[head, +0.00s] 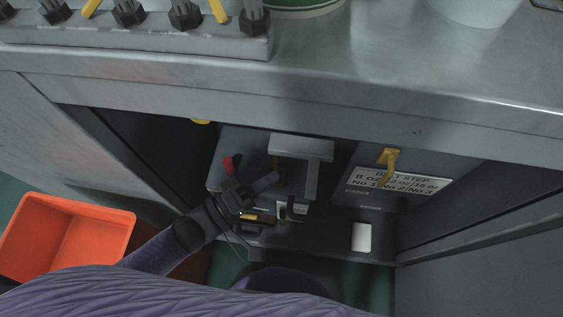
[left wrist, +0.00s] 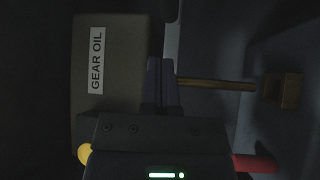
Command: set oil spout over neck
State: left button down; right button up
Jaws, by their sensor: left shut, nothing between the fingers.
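In the left wrist view, a thin brass spout (left wrist: 222,85) extends right from beside my fingers to a brass block (left wrist: 281,90). A dark box labelled GEAR OIL (left wrist: 110,60) lies on the left. My left gripper (head: 268,181) is shut and empty inside the open cabinet; its closed fingers show in the left wrist view (left wrist: 161,72) against the spout's near end. I cannot tell whether they touch it. In the head view the spout is dark and mostly hidden near the fingers. No neck can be made out clearly. My right gripper is out of view.
A grey bracket (head: 302,147) stands right beside the gripper. The cabinet's top edge overhangs. A white block (head: 361,237) lies below; an orange bin (head: 70,237) is left.

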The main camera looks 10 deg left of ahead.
pick_arm(q)
jog(key=p+v, duration=0.1)
jog(key=v, duration=0.5)
jog(key=shift+s+a, duration=0.15)
jog(key=shift+s, duration=0.15)
